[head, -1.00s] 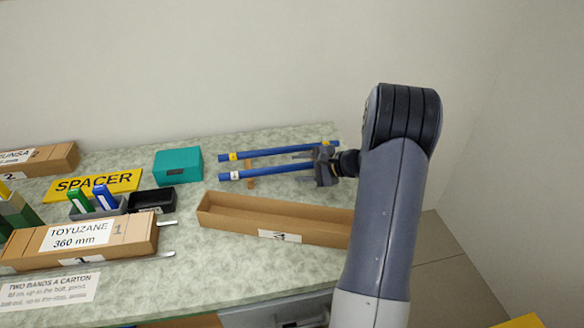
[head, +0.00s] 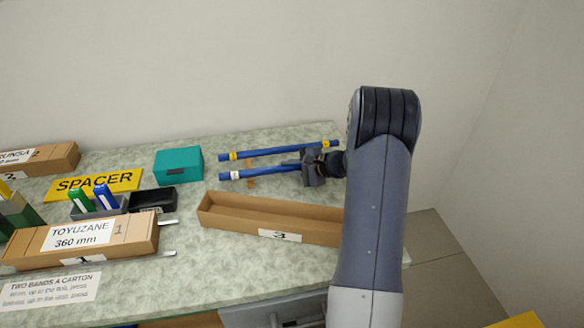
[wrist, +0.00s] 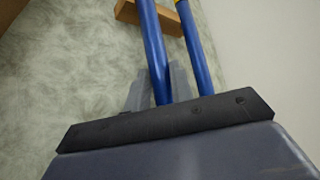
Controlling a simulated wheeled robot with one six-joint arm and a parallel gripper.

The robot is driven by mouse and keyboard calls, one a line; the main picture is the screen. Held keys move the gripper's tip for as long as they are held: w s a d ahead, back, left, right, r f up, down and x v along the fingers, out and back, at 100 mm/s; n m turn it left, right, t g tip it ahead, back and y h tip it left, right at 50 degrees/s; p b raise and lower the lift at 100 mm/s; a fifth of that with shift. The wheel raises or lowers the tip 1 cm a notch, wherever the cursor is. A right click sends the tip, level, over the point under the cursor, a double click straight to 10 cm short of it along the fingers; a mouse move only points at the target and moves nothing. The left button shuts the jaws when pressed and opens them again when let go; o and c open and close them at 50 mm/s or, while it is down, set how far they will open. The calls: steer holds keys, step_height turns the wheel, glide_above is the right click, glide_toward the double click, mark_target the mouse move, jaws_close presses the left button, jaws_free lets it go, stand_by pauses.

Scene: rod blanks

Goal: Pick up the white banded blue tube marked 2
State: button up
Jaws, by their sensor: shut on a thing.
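Two blue tubes lie side by side toward the back right of the bench. The nearer tube (head: 262,172) has a white band near its left end; its mark is too small to read. The farther tube (head: 275,152) has yellow bands at its ends. My gripper (head: 300,165) is at the right part of the nearer tube. In the wrist view, my gripper (wrist: 152,92) is shut on the white banded tube (wrist: 152,45). The yellow banded tube (wrist: 197,50) runs beside it on the right. The held tube's band is out of the wrist view.
A brown rest (wrist: 150,17) is by the tubes. An open carton marked 3 (head: 215,214) lies in front of them. A teal box (head: 178,164), a black bin (head: 152,200) and the Toyuzane carton (head: 140,232) stand to the left. A wall rises behind.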

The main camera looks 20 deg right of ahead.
jaws_close()
